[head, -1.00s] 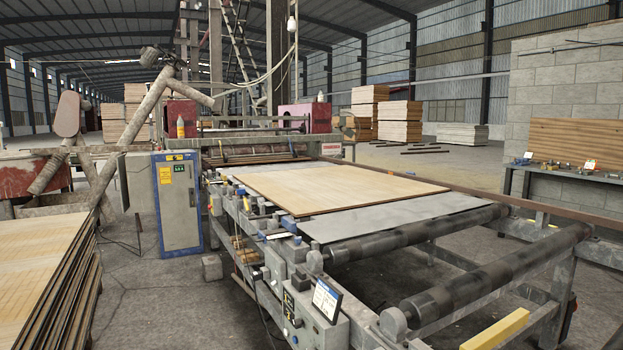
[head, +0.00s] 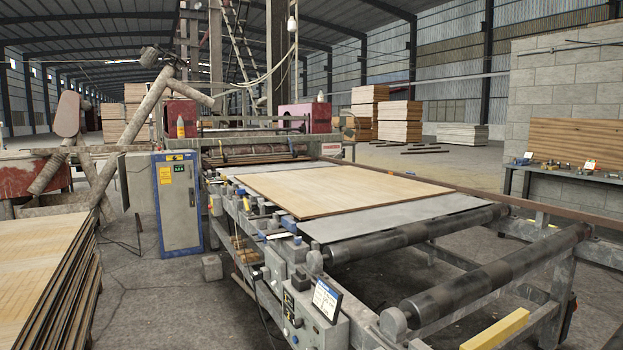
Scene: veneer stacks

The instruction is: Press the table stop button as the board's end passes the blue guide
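A pale wooden board (head: 340,186) lies flat on the long table, over its grey metal bed (head: 395,220). The board's near edge is short of the front rollers, and a strip of bare bed shows behind its far end. Several small blue parts line the table's left rail, one of them a blue piece (head: 315,246) near the board's near left corner; I cannot tell which is the blue guide. A grey control box (head: 318,328) with small knobs and a tilted screen (head: 327,299) sits at the near left corner. The stop button is too small to single out. Neither gripper is in view.
Dark rollers (head: 455,292) cross the table's near end, with a yellow bar (head: 495,330) below. A veneer stack (head: 45,262) stands at left and a blue-edged cabinet (head: 179,205) behind it. Floor between stack and table is mostly clear.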

